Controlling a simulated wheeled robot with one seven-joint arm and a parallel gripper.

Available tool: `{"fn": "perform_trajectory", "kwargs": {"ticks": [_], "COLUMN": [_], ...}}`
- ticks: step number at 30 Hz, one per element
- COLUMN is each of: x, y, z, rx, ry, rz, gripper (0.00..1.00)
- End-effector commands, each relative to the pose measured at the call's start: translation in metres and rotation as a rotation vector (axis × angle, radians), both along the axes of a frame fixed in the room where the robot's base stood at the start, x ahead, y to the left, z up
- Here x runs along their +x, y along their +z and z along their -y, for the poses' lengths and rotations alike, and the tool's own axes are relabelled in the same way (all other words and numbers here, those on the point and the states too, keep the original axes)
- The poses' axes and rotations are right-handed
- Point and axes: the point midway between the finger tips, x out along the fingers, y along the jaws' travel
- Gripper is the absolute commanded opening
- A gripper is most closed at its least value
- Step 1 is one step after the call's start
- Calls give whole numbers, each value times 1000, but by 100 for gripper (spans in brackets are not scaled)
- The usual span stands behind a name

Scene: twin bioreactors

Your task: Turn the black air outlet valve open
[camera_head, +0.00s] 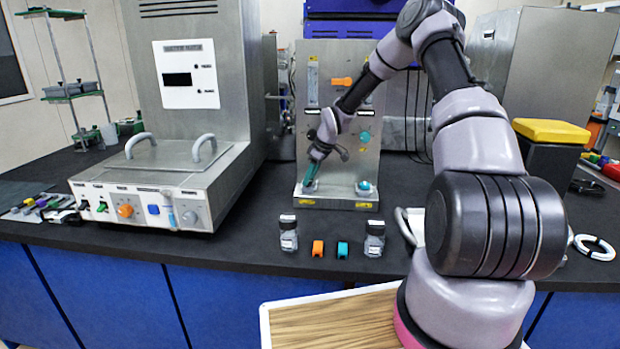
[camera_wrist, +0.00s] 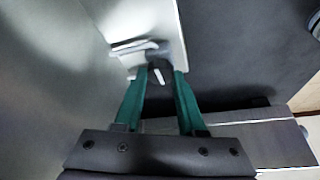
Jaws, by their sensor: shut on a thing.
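The black air outlet valve (camera_wrist: 157,66) appears in the wrist view as a small dark knob with a white mark. It sits at a bright metal fitting. My gripper (camera_wrist: 160,76) has teal fingers, one on each side of the knob, and is shut on it. In the head view my gripper (camera_head: 309,184) points down at the lower left of the upright steel bioreactor unit (camera_head: 350,120), just above its base. The knob itself is hidden or too small to make out there.
A teal-topped fitting (camera_head: 364,187) stands at the right of the unit's base. Two small jars (camera_head: 288,236) (camera_head: 374,241) and an orange (camera_head: 318,248) and a teal piece (camera_head: 343,249) lie in front. A large steel machine (camera_head: 150,180) stands left. Dark bench lies between.

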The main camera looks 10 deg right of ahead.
Motion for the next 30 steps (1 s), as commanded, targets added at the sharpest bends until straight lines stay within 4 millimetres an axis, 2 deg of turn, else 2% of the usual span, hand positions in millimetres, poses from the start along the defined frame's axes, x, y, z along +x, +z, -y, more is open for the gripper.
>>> {"fn": "perform_trajectory", "kwargs": {"ticks": [8,9,10,11,22,26,30], "x": [-1,-1,-1,-1,-1,-5,-12], "y": [-1,-1,-1,-1,4,21,48], "z": [1,1,1,1,2,7,17], "rx": [-2,-2,-2,-2,-1,-1,-1], "ry": [0,0,0,0,-2,-2,-3], "rz": [-1,-1,-1,-1,1,2,2], "gripper": [0,55,66,69,69,69,69]}}
